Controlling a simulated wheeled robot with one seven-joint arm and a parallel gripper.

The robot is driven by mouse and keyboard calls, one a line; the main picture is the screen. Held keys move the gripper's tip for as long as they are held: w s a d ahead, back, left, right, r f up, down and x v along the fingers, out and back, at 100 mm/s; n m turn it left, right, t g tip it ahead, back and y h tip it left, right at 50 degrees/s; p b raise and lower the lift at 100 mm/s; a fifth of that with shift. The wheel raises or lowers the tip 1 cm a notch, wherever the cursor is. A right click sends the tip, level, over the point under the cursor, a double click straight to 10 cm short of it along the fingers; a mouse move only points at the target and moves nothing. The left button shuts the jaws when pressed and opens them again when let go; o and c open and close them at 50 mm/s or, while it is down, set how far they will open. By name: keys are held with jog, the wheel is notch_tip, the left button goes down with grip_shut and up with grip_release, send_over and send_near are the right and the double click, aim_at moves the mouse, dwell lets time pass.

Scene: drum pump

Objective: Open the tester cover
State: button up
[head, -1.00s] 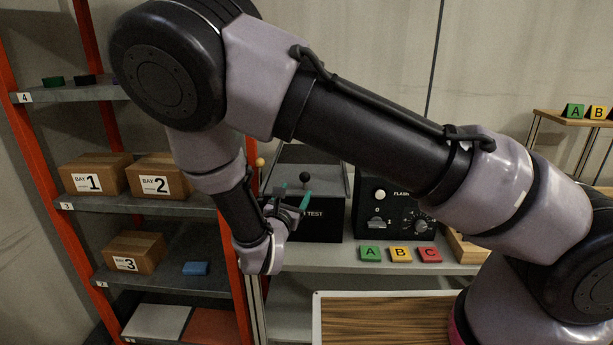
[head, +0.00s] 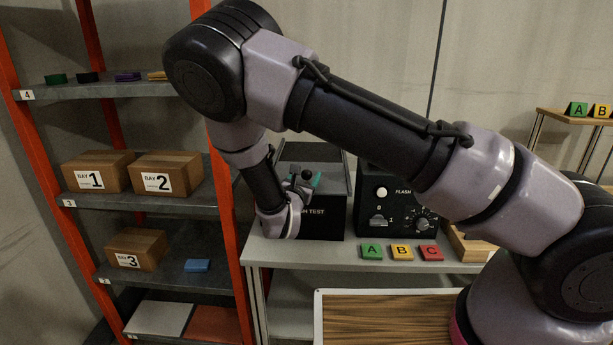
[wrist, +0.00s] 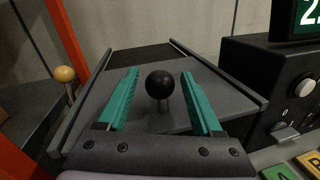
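The tester is a dark box labelled FLASH TEST (head: 322,220) on the bench. Its grey sliding-looking cover (wrist: 185,78) lies on top between two side rails, with a black ball knob (wrist: 160,84) on a short stem. My gripper (wrist: 160,98) is open, its teal fingers on either side of the knob, with visible gaps to both. In the head view my gripper (head: 304,180) is at the tester's top, and the knob (head: 306,174) shows beside the fingers. My arm hides part of the tester's left side there.
A control unit (head: 385,215) with dials stands right of the tester. Green A (head: 371,251), yellow B (head: 401,252) and red C (head: 430,253) blocks lie in front of it. An orange-framed shelf (head: 222,215) stands close on the left. A small orange ball on a post (wrist: 65,75) is left of the tester.

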grip_shut()
dwell(1.2)
